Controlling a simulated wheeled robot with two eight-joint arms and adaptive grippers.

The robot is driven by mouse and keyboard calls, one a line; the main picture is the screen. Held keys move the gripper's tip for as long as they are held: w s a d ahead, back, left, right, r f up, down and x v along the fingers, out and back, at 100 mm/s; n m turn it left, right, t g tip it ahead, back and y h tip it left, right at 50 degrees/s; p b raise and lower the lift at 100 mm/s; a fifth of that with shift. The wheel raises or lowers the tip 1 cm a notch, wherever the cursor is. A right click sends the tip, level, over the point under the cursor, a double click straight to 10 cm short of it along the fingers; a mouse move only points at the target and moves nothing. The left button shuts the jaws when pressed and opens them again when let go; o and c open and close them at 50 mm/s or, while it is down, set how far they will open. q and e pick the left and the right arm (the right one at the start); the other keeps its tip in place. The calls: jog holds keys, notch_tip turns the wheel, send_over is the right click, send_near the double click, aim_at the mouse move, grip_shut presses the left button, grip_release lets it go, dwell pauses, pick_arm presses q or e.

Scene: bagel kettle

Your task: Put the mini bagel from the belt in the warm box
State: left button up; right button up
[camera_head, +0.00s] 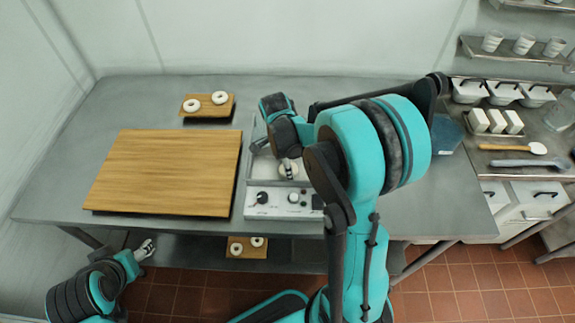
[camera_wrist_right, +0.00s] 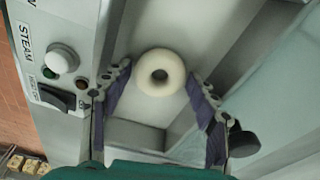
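A pale mini bagel (camera_wrist_right: 161,73) lies flat on the light floor of a trough in the machine labelled STEAM (camera_head: 285,203). In the head view the bagel (camera_head: 287,170) is partly hidden by my right gripper (camera_head: 287,166). In the right wrist view my right gripper (camera_wrist_right: 158,84) is open, with its two purple-padded fingers on either side of the near part of the bagel and gaps visible. My left gripper (camera_head: 146,249) is low at the left, below the table's front edge, away from the bagel; its opening is too small to tell. I cannot identify a warm box.
A large wooden board (camera_head: 165,170) covers the table's left side. A small board (camera_head: 207,113) behind it carries two bagels; another (camera_head: 247,252) with two sits on the lower shelf. Shelves with cups and containers stand at right. My right arm hides part of the table.

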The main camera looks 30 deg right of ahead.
jog(key=shift+r, duration=0.1)
jog(key=shift+r+p, duration=0.25)
jog(key=shift+p, duration=0.05)
notch_tip(320, 180, up, 11)
jog(key=a+p, duration=0.1)
jog(key=p, duration=0.2)
jog(key=s+a+r+n+t, duration=0.1)
jog(key=s+a+n+t, duration=0.1)
jog(key=n, duration=0.5)
jog(key=s+a+r+n+t+y, duration=0.1)
jog(key=s+a+n+t, duration=0.2)
jog(key=n, duration=0.4)
jog(key=s+a+r+n+t, duration=0.1)
jog(key=s+a+n+t, duration=0.1)
jog(key=s+a+n, duration=0.2)
jog(key=shift+s+a+r+n+t, duration=0.2)
jog(key=shift+s+n, duration=0.3)
jog(key=shift+n, duration=0.5)
jog(key=shift+s+a+r+n+t, duration=0.15)
jog(key=shift+s+n, duration=0.35)
jog(key=shift+n, duration=0.5)
jog(key=shift+d, duration=0.1)
